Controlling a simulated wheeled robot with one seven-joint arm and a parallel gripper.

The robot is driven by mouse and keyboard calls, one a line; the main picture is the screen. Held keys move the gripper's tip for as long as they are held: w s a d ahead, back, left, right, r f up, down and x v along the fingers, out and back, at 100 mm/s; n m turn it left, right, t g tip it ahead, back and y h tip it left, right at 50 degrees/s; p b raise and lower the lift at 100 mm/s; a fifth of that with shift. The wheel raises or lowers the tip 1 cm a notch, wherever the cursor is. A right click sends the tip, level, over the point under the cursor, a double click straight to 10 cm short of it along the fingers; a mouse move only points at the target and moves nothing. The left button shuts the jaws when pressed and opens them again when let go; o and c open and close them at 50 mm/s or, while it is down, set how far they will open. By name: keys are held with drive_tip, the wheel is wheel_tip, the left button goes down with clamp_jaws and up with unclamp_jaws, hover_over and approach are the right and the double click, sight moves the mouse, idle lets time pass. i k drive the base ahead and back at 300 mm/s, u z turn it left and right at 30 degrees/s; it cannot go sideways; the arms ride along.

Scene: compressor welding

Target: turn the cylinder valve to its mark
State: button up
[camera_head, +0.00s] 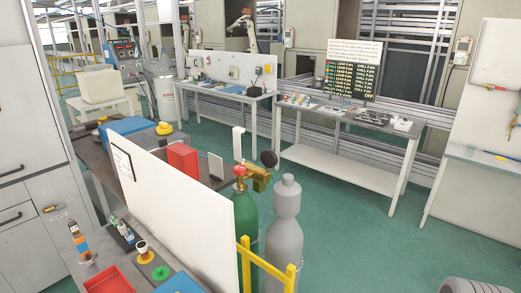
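A green gas cylinder (246,232) stands upright just right of the white upright panel in the middle foreground. A small red part (240,170) sits at its top, and a brass-coloured fitting (259,178) reaches out to the right. A dark round disc (269,158) stands above that fitting. I cannot tell which of these is the valve's handle, and no mark can be made out at this size. A grey cylinder (284,235) stands to the right of the green one. My gripper is not in view.
A yellow rail (267,267) stands in front of the cylinders. A white panel (180,205) rises along the workbench to their left. A red box (183,158) sits behind it. A table (340,168) with parts stands at the back. Green floor (375,235) is open at right.

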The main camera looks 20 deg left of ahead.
sight(239, 170)
drive_tip(key=i, duration=5.75)
drive_tip(key=u, duration=5.3)
drive_tip(key=i, duration=1.7)
